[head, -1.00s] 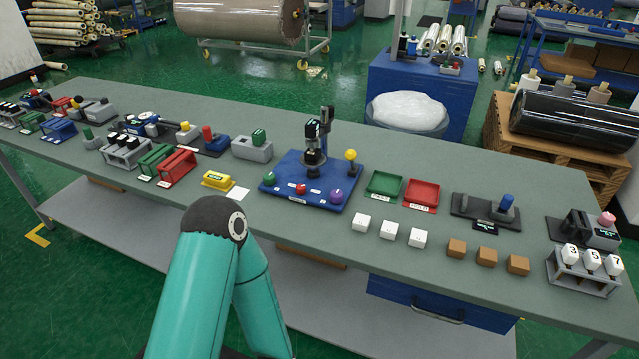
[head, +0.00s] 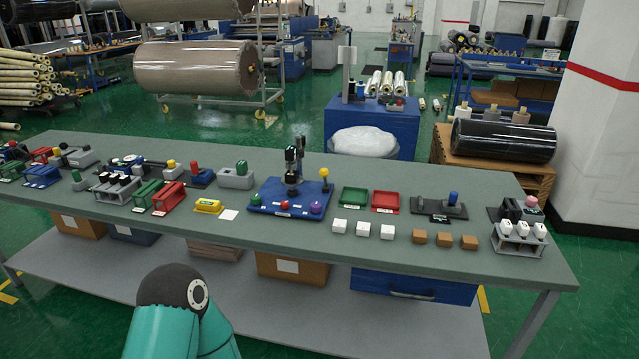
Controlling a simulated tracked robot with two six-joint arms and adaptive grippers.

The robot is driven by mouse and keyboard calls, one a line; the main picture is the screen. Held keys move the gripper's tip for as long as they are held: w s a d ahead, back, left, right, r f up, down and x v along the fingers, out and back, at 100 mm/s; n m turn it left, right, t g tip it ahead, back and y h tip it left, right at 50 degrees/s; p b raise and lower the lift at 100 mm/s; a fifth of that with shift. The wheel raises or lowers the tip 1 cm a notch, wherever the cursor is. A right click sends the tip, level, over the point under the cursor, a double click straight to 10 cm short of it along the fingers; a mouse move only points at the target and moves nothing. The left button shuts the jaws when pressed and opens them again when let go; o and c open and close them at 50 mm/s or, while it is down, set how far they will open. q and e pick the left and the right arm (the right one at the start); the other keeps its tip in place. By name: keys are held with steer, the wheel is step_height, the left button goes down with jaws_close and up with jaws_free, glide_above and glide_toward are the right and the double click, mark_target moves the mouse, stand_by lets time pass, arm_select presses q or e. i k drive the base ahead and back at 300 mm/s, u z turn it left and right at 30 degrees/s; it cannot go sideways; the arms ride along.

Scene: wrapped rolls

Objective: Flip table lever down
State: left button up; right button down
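A blue base (head: 262,203) on the long table (head: 395,181) carries a dark upright press-like device (head: 291,172). A lever with a yellow ball knob (head: 324,173) stands at the base's right back corner, with the knob up. Green, red and purple knobs line the base's front edge. A teal arm of mine with a dark joint (head: 173,290) shows at the bottom, in front of the table and apart from it. Neither gripper is in view.
Green (head: 354,196) and red (head: 385,202) trays lie right of the base. White cubes (head: 363,229) and brown blocks (head: 444,239) sit near the front edge. Several devices crowd the left end, and a rack of white bottles (head: 519,236) stands at the right end.

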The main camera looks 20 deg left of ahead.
mark_target(323, 173)
steer(key=u, duration=0.55)
steer(key=i, duration=1)
